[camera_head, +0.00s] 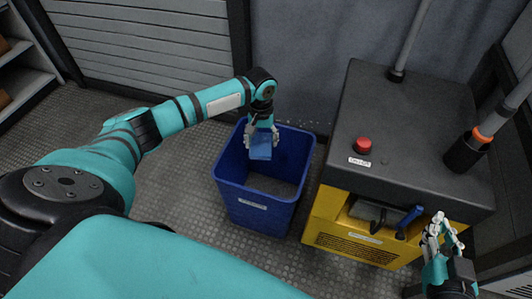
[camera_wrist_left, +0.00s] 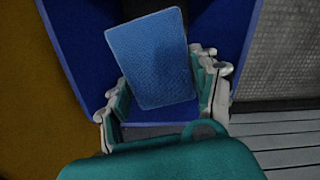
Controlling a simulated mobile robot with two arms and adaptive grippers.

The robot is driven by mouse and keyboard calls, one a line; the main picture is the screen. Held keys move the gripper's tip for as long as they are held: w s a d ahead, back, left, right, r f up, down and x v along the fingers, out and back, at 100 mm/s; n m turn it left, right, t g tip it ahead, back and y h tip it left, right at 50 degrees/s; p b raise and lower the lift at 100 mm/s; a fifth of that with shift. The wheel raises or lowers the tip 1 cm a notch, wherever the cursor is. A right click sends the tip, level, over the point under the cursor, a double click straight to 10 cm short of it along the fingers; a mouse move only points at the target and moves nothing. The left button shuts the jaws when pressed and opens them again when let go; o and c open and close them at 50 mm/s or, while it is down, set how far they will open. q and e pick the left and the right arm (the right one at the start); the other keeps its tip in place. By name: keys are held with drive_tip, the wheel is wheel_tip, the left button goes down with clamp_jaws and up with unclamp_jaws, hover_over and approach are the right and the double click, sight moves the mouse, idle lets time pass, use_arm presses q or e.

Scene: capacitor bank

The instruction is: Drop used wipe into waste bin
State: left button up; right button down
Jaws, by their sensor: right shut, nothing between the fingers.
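The used wipe is a flat blue rectangle (camera_head: 261,146), and it also shows large in the left wrist view (camera_wrist_left: 155,60). My left gripper (camera_head: 262,136) points down over the waste bin, with the wipe filling the space between its fingers (camera_wrist_left: 165,92). The fingers appear to hold the wipe by its two side edges. The waste bin is a blue open-topped box (camera_head: 262,213), standing on the floor below the wipe. Its inside looks empty where I can see it. My right gripper (camera_head: 443,232) is shut and empty at the lower right, beside the yellow and black cabinet.
The yellow and black cabinet (camera_head: 410,125) stands just right of the bin, with a red button (camera_head: 362,145) on its dark top and a blue-handled object (camera_head: 410,217) at its front. A grey wall lies behind the bin. The patterned floor left of the bin is clear.

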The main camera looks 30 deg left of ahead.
use_arm(q)
drive_tip(key=o, duration=0.5)
drive_tip(key=shift+r, duration=0.1)
wheel_tip(320, 180, up, 12)
idle(0.6)
